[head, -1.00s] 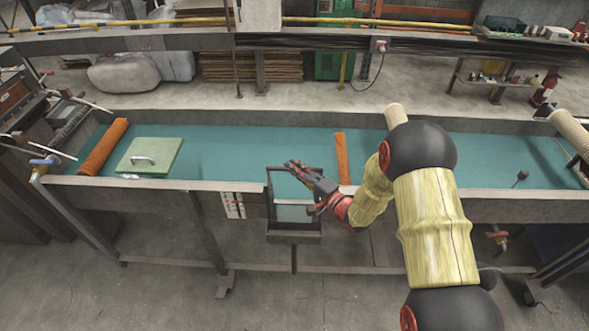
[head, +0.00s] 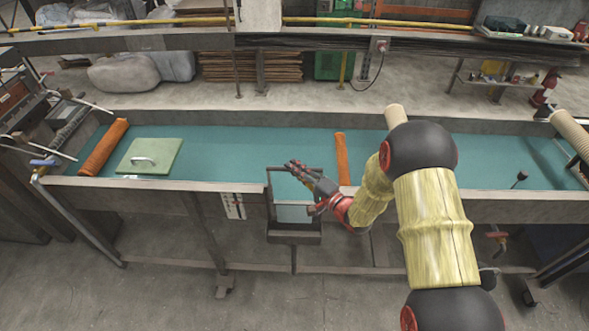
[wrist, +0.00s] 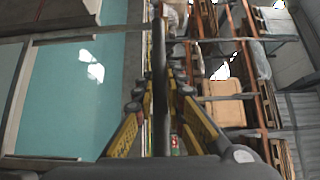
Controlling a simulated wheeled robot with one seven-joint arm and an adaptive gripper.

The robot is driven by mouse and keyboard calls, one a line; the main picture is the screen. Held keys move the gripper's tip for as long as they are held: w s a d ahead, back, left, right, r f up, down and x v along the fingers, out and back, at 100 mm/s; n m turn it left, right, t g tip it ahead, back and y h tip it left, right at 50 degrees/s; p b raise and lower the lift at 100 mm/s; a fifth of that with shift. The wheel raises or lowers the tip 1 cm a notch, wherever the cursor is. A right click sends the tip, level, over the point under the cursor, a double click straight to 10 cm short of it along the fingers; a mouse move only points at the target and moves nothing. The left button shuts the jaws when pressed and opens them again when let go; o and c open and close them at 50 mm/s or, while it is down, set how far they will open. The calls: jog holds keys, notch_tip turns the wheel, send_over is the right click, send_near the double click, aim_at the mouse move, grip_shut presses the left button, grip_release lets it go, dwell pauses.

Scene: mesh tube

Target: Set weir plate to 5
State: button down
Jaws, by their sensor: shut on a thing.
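The weir (head: 294,237) is a dark metal frame with a pale plate (head: 292,213) in it, set in the front wall of the long trough (head: 240,150). My gripper (head: 300,170) reaches in from the right at the frame's upper edge. In the wrist view, the yellow-sided fingers (wrist: 161,92) are closed on a dark bar (wrist: 159,55) that runs up between them; it looks like the weir's top bar. A white scale (head: 232,206) with red marks is on the trough front, left of the weir. Its numbers are too small to read. My fingers hide part of the bar.
A green board with a handle (head: 149,156) and an orange roll (head: 104,147) lie at the trough's left end. The teal bed between board and strip is clear.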

notch_tip(320, 180, up, 6)
jog(key=p, duration=0.3)
jog(key=shift+w+r, duration=0.15)
jog(key=shift+r, duration=0.1)
jog(key=c, duration=2.1)
grip_release()
jog(key=shift+o, duration=1.4)
jog(key=shift+f, duration=0.2)
jog(key=shift+s+d, duration=0.1)
jog(key=shift+s, duration=0.1)
jog(key=shift+s+d, duration=0.2)
jog(key=v, duration=1.1)
